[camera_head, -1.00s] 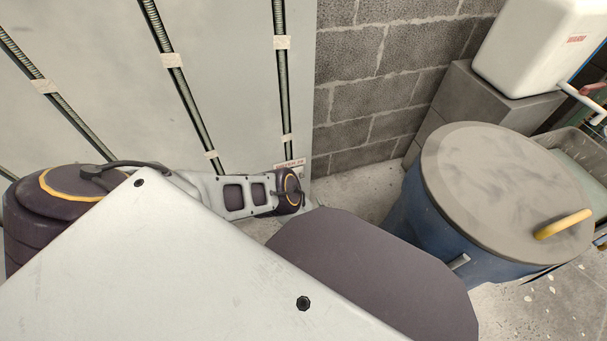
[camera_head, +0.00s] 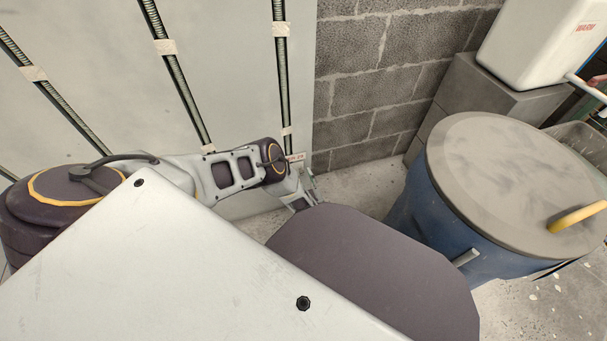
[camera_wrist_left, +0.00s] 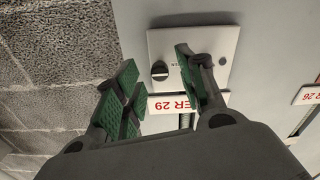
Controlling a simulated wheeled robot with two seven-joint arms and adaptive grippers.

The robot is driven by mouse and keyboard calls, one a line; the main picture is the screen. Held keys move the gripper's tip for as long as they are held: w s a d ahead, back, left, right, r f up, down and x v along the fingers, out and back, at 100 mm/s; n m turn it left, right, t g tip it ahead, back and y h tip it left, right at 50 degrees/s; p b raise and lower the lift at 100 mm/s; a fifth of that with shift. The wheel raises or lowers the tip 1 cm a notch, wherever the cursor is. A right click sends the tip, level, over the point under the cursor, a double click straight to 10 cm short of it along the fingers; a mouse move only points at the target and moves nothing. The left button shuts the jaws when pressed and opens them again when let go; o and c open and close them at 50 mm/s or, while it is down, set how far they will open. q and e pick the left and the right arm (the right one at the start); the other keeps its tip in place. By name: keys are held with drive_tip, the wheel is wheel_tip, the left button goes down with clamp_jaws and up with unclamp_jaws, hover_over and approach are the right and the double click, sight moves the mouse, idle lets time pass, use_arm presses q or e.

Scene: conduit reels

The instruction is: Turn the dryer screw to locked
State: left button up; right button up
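In the left wrist view, a dark round slotted screw (camera_wrist_left: 160,71) sits on a pale plate (camera_wrist_left: 210,38) fixed to the grey wall panel. A white label (camera_wrist_left: 168,104) with red lettering ending in "ER 29" is just below the plate. My left gripper (camera_wrist_left: 156,64) is open, its green-padded fingers apart on either side of the screw in this view. I cannot tell whether they touch the plate. In the head view my left gripper (camera_head: 304,190) is small and low by the panel's right edge, partly behind my own body. The screw cannot be made out there. My right gripper is not visible.
A blue drum (camera_head: 425,205) with a grey lid and yellow handle stands at right. A white box (camera_head: 535,45) sits on a grey block ledge (camera_head: 490,95) behind it. Taped conduits (camera_head: 180,85) run down the panel. A block wall (camera_head: 375,90) adjoins it.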

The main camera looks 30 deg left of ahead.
use_arm(q)
drive_tip(key=shift+w+a, duration=0.25)
clamp_jaws()
